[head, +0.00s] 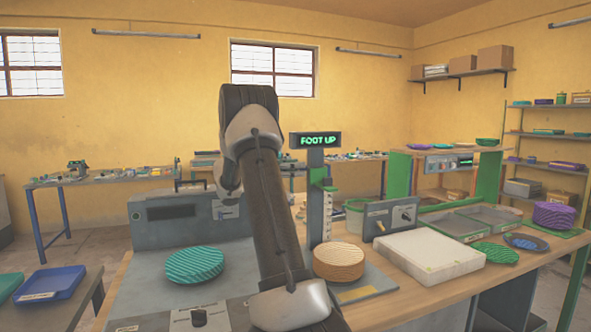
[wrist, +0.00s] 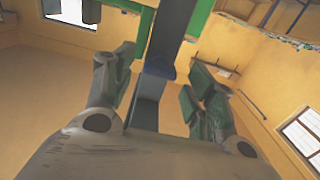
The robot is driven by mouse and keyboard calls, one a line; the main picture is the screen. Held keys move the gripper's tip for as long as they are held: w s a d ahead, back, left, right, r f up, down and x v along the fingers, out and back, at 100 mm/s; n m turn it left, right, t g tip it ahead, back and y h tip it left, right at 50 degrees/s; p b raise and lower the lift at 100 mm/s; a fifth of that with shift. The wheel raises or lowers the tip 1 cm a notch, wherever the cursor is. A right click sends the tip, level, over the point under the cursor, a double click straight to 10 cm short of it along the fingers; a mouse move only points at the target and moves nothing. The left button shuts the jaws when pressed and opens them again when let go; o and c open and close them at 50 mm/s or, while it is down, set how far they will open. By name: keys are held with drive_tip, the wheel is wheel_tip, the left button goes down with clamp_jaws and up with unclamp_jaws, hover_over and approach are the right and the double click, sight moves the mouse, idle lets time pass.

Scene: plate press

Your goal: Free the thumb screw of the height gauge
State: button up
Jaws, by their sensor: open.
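The height gauge (head: 315,215) is a grey upright post with a green slide (head: 322,180) near its top, under a sign reading FOOT UP. A tan stack of plates (head: 340,262) stands at its foot. In the wrist view a grey post (wrist: 147,107) runs between the fingers of my gripper (wrist: 161,70), with green parts above. A small dark blue part (wrist: 158,69) lies on that post between the fingertips; I cannot tell if it is the thumb screw. My gripper is open, its fingers apart on either side. In the head view my arm hides my gripper.
A teal plate stack (head: 194,265) stands left of my arm. A grey box with a lever (head: 390,219) and a white slab (head: 428,256) stand right of the gauge. Clear bins (head: 487,218) and a purple stack (head: 554,216) are farther right.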

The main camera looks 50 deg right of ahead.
drive_tip(key=shift+s+d, duration=0.25)
drive_tip(key=shift+d, duration=0.15)
drive_tip(key=c, duration=1)
